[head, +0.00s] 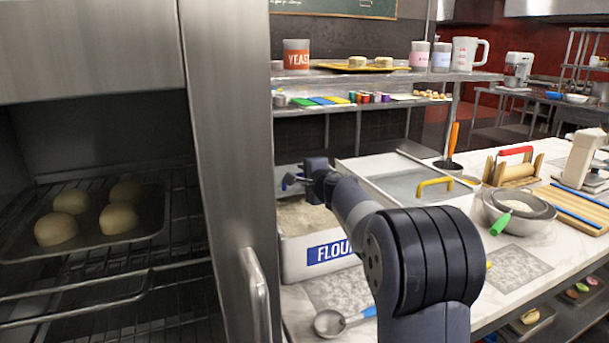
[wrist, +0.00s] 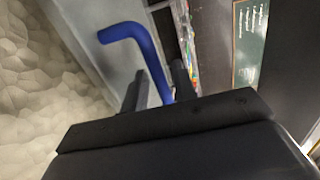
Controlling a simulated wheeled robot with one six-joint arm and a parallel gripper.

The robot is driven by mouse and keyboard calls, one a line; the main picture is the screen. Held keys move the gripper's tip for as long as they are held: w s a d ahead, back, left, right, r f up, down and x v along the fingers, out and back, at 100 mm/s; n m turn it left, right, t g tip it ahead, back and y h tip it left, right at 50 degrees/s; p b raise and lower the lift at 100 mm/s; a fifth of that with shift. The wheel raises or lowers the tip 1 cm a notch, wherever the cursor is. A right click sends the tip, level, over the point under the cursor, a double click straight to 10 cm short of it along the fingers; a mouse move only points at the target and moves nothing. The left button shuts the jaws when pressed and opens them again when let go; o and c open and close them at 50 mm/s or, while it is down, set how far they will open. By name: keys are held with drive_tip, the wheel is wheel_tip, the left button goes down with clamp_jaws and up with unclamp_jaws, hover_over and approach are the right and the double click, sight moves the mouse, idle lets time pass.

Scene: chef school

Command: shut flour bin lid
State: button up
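The flour bin (head: 330,252), a pale box with a blue FLOUR label, stands on the counter beside the steel oven. Its top is open and flour (head: 300,216) shows inside; flour also fills the left of the wrist view (wrist: 40,90). A blue bent handle (wrist: 140,32) stands by a grey panel (wrist: 85,30), which looks like the lid. My gripper (head: 292,180) is over the bin's back part. In the wrist view its two fingers (wrist: 160,85) straddle the handle's lower part. Whether they press on it cannot be told. My arm hides part of the bin.
A neighbouring bin has a closed grey lid with a yellow handle (head: 435,186). A scoop (head: 330,322) lies in front of the flour bin. A shelf (head: 400,77) with jars hangs above. The oven door handle (head: 258,295) is close at left. A bowl (head: 520,215) stands at right.

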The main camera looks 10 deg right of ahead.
clamp_jaws()
drive_tip(key=shift+s, duration=0.1)
drive_tip(key=f+b+v, duration=0.1)
drive_tip(key=b+v, duration=0.3)
drive_tip(key=v, duration=0.4)
drive_tip(key=shift+s+f+b, duration=0.25)
drive_tip(key=shift+s+b, duration=0.15)
drive_tip(key=shift+d, duration=0.1)
drive_tip(key=shift+o, duration=0.3)
unclamp_jaws()
